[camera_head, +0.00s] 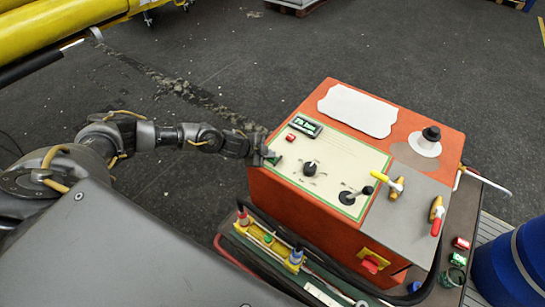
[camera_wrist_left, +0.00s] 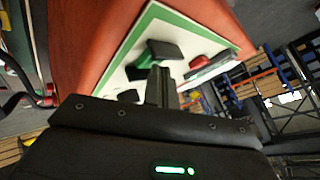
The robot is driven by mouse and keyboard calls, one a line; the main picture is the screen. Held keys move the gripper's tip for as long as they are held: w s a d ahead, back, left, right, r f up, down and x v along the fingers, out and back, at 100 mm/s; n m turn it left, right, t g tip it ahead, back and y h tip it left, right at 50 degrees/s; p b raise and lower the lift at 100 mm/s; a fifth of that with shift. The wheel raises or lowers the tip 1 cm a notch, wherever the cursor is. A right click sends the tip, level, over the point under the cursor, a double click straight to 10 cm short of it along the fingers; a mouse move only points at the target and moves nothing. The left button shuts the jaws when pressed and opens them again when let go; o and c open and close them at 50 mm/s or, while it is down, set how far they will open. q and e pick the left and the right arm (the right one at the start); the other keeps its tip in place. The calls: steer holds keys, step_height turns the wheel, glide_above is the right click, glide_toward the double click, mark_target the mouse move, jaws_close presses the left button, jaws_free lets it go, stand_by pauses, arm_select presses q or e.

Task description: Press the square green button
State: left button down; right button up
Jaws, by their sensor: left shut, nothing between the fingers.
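An orange control box (camera_head: 310,215) carries a pale panel with a green border (camera_head: 345,160). The square green button (camera_head: 274,160) is at the panel's left edge, partly hidden by my left gripper (camera_head: 267,154). In the left wrist view the green button (camera_wrist_left: 144,61) shows green sides and a dark face. The shut, empty fingers of my left gripper (camera_wrist_left: 161,84) point at it and lie right beside or over it; I cannot tell whether they touch. My right gripper is not in view.
A red button (camera_head: 291,137) and a small display (camera_head: 305,126) sit close to the green button. Yellow and red valve handles (camera_head: 396,188) are at the right. A blue barrel (camera_head: 512,265) stands at lower right.

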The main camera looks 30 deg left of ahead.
mark_target(269, 159)
arm_select(q)
steer(key=shift+r+p, duration=0.9)
step_height(269, 159, up, 5)
steer(key=p, duration=0.4)
steer(key=shift+r+p, duration=0.1)
steer(key=shift+p, duration=0.3)
